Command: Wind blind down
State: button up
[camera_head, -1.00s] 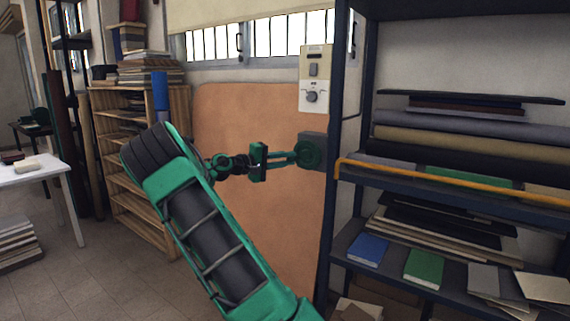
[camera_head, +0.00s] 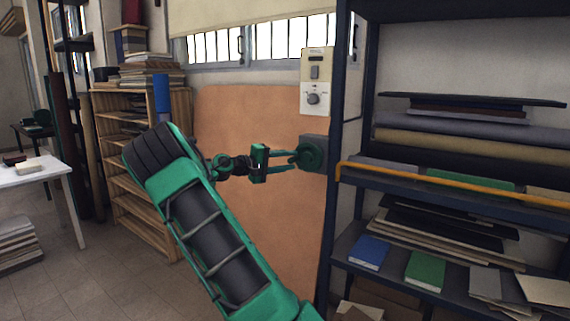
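The cream blind (camera_head: 245,18) hangs over the top of the barred window; its lower edge leaves a strip of window (camera_head: 258,42) uncovered below it. A grey wall box (camera_head: 326,146) with a round green part (camera_head: 311,156) sits low on the wall, left of the shelf post. My gripper (camera_head: 295,157) reaches the left side of this round part from the left. Its two fingers appear spread near their base, with tips at the round part. The tips blend with it in colour, so I cannot tell whether they grip it.
A pale wall panel (camera_head: 314,80) with a switch and a dial is above the box. A dark shelf rack (camera_head: 450,188) with an orange rail (camera_head: 440,183) stands close on the right. A wooden bookcase (camera_head: 180,110) and white table (camera_head: 38,172) are left. Floor between them is clear.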

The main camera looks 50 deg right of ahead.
jog(key=v, duration=1.1)
jog(key=shift+d, duration=0.1)
jog(key=s+a+f+m+t+y, duration=0.1)
jog(key=s+f+y, duration=0.35)
jog(key=s, duration=0.35)
jog(key=s+f+m+t+y, duration=0.1)
jog(key=s+f+y, duration=0.3)
jog(key=s+f, duration=0.25)
jog(key=s+a+f+t+y, duration=0.1)
jog(key=s+a+y, duration=0.3)
jog(key=s+a, duration=0.6)
jog(key=s+a+f+t+y, duration=0.2)
jog(key=s+a, duration=0.8)
jog(key=a, duration=0.6)
jog(key=shift+s+a+f+n+y, duration=0.25)
jog(key=shift+f+y, duration=0.5)
jog(key=shift+y, duration=0.4)
jog(key=shift+d, duration=0.1)
